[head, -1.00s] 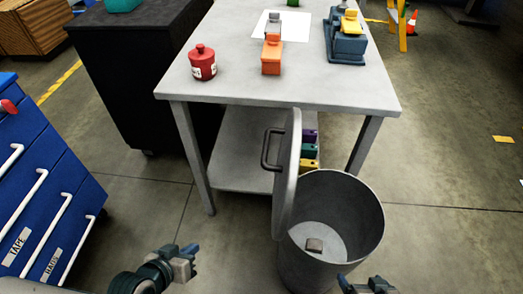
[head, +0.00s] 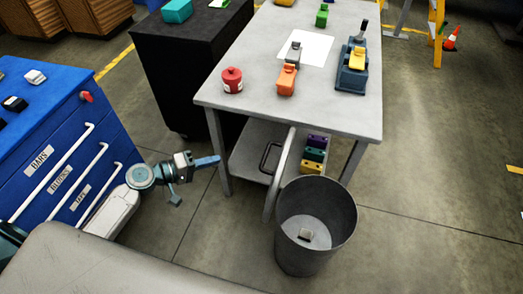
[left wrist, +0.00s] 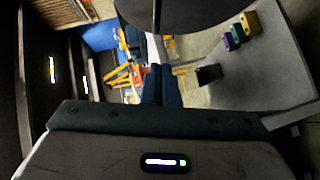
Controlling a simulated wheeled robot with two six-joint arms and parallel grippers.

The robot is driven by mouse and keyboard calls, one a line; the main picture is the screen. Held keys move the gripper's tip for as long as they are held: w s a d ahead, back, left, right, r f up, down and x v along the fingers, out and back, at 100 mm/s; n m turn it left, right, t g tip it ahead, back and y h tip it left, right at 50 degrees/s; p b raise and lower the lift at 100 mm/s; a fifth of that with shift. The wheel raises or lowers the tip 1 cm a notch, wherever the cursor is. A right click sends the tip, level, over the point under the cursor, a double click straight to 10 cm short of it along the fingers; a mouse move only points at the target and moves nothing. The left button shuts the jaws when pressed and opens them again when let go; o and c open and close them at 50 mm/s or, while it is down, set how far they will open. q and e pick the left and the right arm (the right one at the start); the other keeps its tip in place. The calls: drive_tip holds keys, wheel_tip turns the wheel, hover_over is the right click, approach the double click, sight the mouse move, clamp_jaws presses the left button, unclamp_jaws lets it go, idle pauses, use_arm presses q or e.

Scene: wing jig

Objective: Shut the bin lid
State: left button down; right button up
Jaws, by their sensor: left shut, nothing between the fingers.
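The grey bin (head: 335,225) stands on the floor in front of the table, with a small block (head: 305,235) on its bottom. Its lid (head: 281,178) stands upright at the left rim, so the bin is open. The lid's dark handle (head: 266,160) faces left. My left gripper (head: 210,161) is shut and empty, left of the lid and apart from it. Its blue fingers (left wrist: 161,85) show in the left wrist view, below a dark rounded shape that I cannot identify for sure. My right gripper is not in view.
A blue drawer cabinet (head: 70,140) is close behind my left arm. The floor right of the bin is clear.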

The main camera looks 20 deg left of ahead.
use_arm(q)
drive_tip(key=s+d+p+x, duration=0.1)
drive_tip(key=p+x, duration=0.4)
drive_tip(key=x, duration=0.7)
drive_tip(key=shift+d+p, duration=0.4)
drive_tip(key=shift+d, duration=0.05)
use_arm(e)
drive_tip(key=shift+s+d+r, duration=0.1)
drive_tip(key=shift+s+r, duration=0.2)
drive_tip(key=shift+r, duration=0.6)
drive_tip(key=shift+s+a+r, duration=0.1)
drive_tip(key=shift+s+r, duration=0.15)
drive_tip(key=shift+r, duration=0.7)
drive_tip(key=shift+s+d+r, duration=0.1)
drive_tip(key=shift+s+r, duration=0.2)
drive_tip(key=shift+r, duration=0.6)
